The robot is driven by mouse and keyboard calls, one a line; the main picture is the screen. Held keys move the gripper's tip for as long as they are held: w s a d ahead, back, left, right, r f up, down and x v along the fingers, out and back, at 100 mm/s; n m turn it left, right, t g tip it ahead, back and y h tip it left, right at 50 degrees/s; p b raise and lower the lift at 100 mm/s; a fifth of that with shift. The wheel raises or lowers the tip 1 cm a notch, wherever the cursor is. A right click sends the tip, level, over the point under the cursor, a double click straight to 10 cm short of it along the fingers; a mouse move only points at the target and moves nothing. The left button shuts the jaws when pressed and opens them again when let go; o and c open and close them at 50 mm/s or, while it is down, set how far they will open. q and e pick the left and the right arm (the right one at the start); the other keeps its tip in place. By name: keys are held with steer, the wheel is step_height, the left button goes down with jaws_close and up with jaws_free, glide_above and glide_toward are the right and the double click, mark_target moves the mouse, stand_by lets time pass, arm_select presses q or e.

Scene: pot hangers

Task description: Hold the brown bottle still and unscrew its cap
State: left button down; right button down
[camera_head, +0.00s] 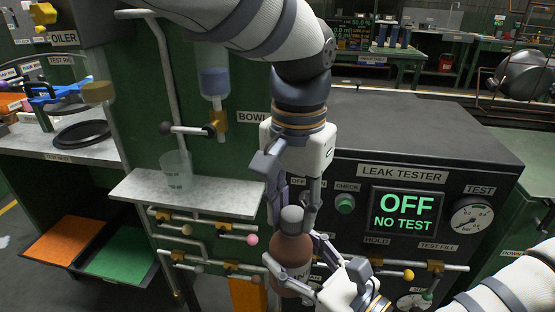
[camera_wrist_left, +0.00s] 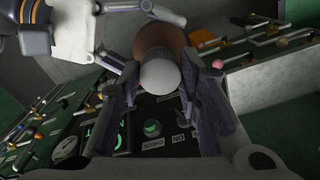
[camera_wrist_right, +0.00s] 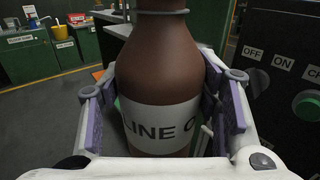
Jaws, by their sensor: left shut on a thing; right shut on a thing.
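The brown bottle (camera_head: 291,254) is upright in the head view, with a grey cap (camera_head: 292,214) on top. My right gripper (camera_head: 290,272) is shut on the bottle's body from the lower right. In the right wrist view the bottle (camera_wrist_right: 158,70) stands between the finger pads, with a white label (camera_wrist_right: 160,122) reading "LINE". My left gripper (camera_head: 292,207) points straight down from above, its fingers shut on the cap. In the left wrist view the cap (camera_wrist_left: 160,75) sits between both fingers, with the brown bottle partly hidden behind it. The cap's threads are not visible.
The leak tester (camera_head: 420,150) stands close behind and right of the bottle, its screen reading "OFF NO TEST". A grey shelf (camera_head: 215,200) with a clear beaker (camera_head: 177,172) is at left. Pipes with small coloured valve knobs (camera_head: 252,239) run close by the bottle.

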arm_select(q)
steer(key=shift+r, duration=1)
